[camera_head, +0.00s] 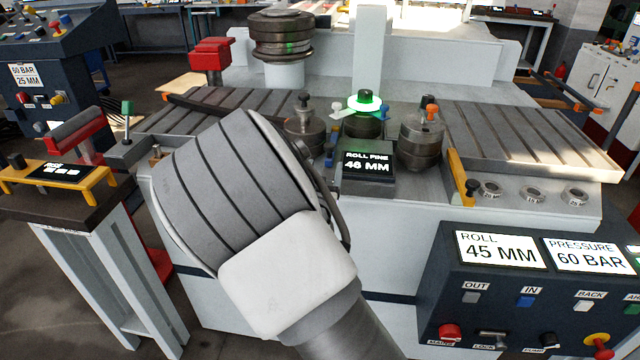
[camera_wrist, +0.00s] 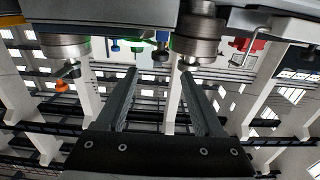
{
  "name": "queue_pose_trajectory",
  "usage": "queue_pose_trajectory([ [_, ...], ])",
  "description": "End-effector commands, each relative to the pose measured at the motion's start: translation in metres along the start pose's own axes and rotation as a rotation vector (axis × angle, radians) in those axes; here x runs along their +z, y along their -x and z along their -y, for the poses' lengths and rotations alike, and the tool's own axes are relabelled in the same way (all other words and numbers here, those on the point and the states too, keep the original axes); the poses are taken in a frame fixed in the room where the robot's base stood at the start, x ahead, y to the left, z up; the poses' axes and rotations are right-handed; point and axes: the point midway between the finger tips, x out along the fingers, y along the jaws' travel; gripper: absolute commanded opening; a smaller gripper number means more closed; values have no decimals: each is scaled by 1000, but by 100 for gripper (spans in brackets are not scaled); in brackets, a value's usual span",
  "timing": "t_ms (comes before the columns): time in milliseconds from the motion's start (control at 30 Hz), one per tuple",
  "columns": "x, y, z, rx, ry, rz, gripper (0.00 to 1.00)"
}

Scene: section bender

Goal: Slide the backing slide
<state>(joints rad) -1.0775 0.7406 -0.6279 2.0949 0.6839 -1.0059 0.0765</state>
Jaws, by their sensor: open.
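No part is labelled as the backing slide, so I cannot tell for certain which one it is. The bender's centre roll (camera_head: 364,124), with a green-lit top and a white lever, sits behind the "ROLL FINE 46 MM" display (camera_head: 368,164). A left roll (camera_head: 305,135) and a right roll (camera_head: 420,150) with an orange knob flank it. In the wrist view two rolls hang inverted at the top, one at left (camera_wrist: 66,46) and one at right (camera_wrist: 197,38). My gripper (camera_wrist: 158,72) is open and empty, its fingertips pointing towards the rolls. My arm hides the fingers in the head view.
A control panel (camera_head: 520,300) reading roll 45 mm and pressure 60 bar stands at front right. A yellow bar (camera_head: 457,178) and several metal rings (camera_head: 533,195) lie on the right ledge. A small stand (camera_head: 90,215) is at left. Slotted wings (camera_head: 530,145) extend sideways.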

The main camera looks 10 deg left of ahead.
Motion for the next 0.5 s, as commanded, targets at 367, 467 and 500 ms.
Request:
queue_pose_trajectory([
  [367, -1, 60, 0, -1, 0, 0, 69],
  [467, -1, 65, 0, 0, 0, -1, 69],
  [500, -1, 66, 0, 0, 1, -2, 69],
])
